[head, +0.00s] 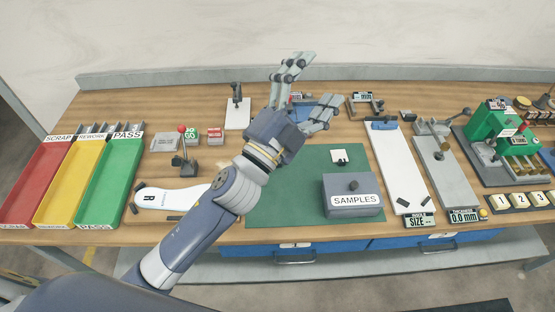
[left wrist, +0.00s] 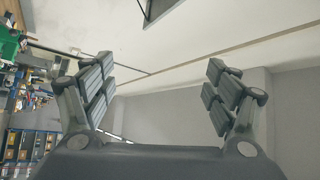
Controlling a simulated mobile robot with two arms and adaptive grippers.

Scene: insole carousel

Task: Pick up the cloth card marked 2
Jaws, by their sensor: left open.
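A pale card marked 2 (head: 517,200) sits at the right edge of the head view, between similar cards marked 1 and 3 in a row at the bench's front right. I cannot tell its material. My left gripper (head: 320,82) is raised over the middle of the bench, open and empty, well to the left of the cards. My right gripper is not in view.
A grey SAMPLES box (head: 352,205) stands on the green mat (head: 270,207). To its right are a white sizing board (head: 398,170), a grey gauge plate (head: 447,180) and a green press (head: 492,130). Red, yellow and green trays (head: 108,180) are at left.

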